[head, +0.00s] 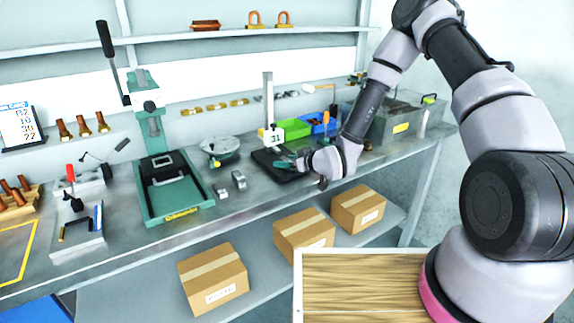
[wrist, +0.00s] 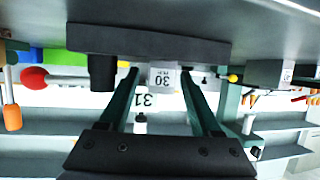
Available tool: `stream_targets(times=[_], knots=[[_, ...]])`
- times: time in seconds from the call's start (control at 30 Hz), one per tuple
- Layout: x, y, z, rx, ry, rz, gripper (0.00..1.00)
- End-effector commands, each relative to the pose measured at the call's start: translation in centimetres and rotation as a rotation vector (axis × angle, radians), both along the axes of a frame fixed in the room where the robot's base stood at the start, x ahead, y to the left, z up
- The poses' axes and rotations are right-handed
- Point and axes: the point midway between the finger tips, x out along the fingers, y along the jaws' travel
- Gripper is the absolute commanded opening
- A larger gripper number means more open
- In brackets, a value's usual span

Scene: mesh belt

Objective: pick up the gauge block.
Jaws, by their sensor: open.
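A small grey gauge block (wrist: 163,78) marked 30 shows in the upside-down wrist view. It sits against the dark plate (wrist: 150,42) of the height gauge. My gripper (wrist: 160,73) is open, with one green finger on each side of the block; I cannot tell whether either finger touches it. In the head view my gripper (head: 287,164) is low over the dark plate (head: 262,158), and I cannot make out the marked block there. The gauge's display (head: 273,137) reads 31, and it also shows beyond the fingers in the wrist view (wrist: 143,100).
Two grey blocks (head: 222,191) (head: 239,180) lie on the bench left of the plate, beside a green press (head: 170,188). Green (head: 295,128) and blue bins (head: 322,124) stand behind my gripper. A dark upright piece (wrist: 103,72) stands on the plate beside one finger.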

Motion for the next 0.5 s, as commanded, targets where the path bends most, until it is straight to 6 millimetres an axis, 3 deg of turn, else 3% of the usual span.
stream_targets(times=[0.13, 0.17, 0.3, 0.33, 0.5], knots=[[0.00, -0.03, 0.00, 0.000, 0.000, 0.000, 0.65], [0.00, -0.03, 0.00, 0.000, 0.000, 0.000, 0.61], [-0.02, -0.04, 0.01, 0.000, 0.000, 0.000, 0.08], [-0.02, -0.04, 0.01, 0.000, 0.000, 0.000, 0.00], [-0.02, -0.05, 0.02, 0.000, 0.000, 0.000, 0.00]])
